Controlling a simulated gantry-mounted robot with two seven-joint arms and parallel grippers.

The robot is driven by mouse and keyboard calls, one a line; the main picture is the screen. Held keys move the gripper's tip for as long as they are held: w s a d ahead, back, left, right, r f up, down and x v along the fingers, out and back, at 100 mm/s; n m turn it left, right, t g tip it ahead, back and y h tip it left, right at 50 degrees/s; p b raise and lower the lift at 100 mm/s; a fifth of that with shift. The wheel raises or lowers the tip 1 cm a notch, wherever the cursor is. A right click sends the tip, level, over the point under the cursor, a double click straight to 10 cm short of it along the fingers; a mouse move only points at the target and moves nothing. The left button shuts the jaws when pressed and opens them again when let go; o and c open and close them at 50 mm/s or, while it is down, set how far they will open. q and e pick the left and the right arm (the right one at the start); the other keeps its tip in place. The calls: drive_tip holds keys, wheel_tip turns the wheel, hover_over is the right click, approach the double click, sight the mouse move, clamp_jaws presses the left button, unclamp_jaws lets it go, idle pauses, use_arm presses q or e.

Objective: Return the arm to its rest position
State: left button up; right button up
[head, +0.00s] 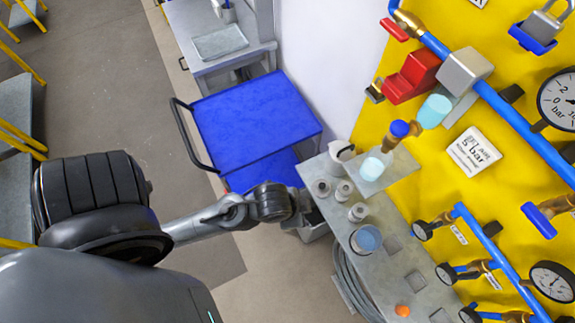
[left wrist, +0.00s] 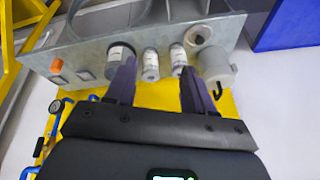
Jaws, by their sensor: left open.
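My left arm (head: 215,213) reaches in from the left in the head view. My left gripper (head: 312,215) is at the near left edge of a grey metal shelf (head: 391,268), partly hidden by the wrist. In the left wrist view the dark fingers of the gripper (left wrist: 159,65) stand apart with nothing held between them. Two small labelled bottles (left wrist: 150,65) (left wrist: 178,60) show beyond and between the fingertips. Whether the fingers touch anything cannot be told. My right gripper is not in view.
A yellow panel (head: 420,165) with pipes and gauges stands right. A blue cart (head: 250,122) stands behind. Floor left is open.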

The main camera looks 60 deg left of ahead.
use_arm(q)
drive_tip(key=s+a+n, duration=0.2)
drive_tip(key=shift+s+r+n+g, duration=0.1)
drive_tip(key=shift+s+n+g, duration=0.3)
wheel_tip(320, 180, up, 8)
drive_tip(key=p, duration=0.8)
drive_tip(key=shift+d, duration=0.15)
idle(0.3)
